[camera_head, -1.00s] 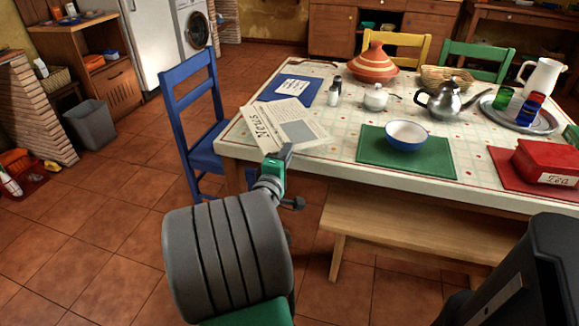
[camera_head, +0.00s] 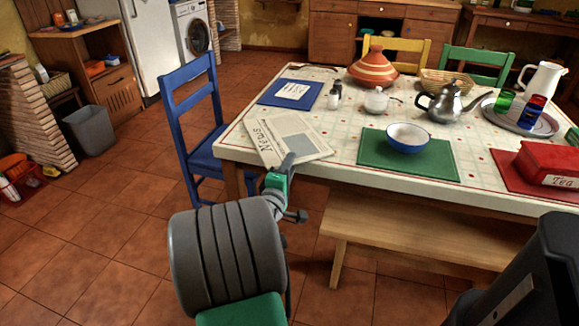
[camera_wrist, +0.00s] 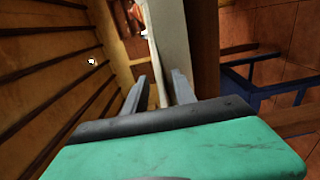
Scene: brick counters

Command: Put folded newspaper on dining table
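The folded newspaper (camera_head: 285,138), pale with "News" on its front, lies on the front left corner of the dining table (camera_head: 345,165). It lies just in front of the blue placemat. My gripper (camera_head: 287,162) is at the table's front edge, right at the newspaper's near side; in the head view I cannot tell whether they touch. In the wrist view my gripper (camera_wrist: 157,88) has its two fingers apart, with no newspaper clearly seen between them.
A blue chair (camera_head: 192,110) stands at the table's left end. A wooden bench (camera_head: 420,232) stands along its front.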

